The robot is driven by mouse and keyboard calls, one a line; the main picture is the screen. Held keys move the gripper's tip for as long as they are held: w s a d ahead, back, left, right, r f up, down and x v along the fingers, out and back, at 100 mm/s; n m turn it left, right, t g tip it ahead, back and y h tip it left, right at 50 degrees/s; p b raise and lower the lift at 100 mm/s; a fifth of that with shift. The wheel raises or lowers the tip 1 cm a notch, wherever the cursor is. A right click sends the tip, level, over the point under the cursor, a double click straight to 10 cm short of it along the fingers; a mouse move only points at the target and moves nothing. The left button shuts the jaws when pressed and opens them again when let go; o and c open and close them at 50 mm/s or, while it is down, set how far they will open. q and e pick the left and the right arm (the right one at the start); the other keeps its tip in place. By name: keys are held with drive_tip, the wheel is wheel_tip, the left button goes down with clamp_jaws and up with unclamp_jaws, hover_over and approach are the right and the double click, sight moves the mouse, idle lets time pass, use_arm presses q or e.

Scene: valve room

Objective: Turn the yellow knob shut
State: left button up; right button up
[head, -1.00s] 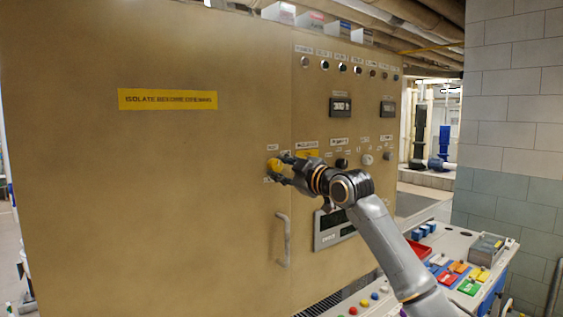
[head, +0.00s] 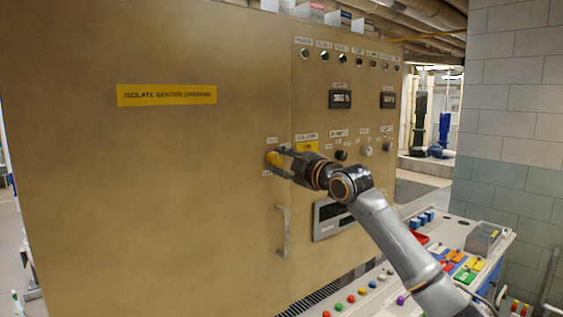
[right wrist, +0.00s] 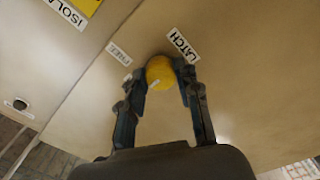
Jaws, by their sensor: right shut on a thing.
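The yellow knob (head: 273,158) sticks out of the tan cabinet front, left of the panel seam and above the door handle. My right gripper (head: 279,158) reaches it from the right and is shut on it. In the right wrist view the round yellow knob (right wrist: 160,73) sits between the two fingertips (right wrist: 162,80). A "LATCH" label (right wrist: 183,45) and a "FREE" label (right wrist: 118,53) are on the panel beside it. The knob's pointer direction cannot be made out. My left gripper is not in view.
A vertical door handle (head: 283,231) is below the knob. A black knob (head: 341,155) and a pale knob (head: 366,151) are to the right. A desk with coloured buttons (head: 351,299) and a red tray (head: 419,237) stands in front at lower right.

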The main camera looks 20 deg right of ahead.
drive_tip(key=o, duration=1.2)
drive_tip(key=shift+c, duration=0.2)
drive_tip(key=v, duration=1.2)
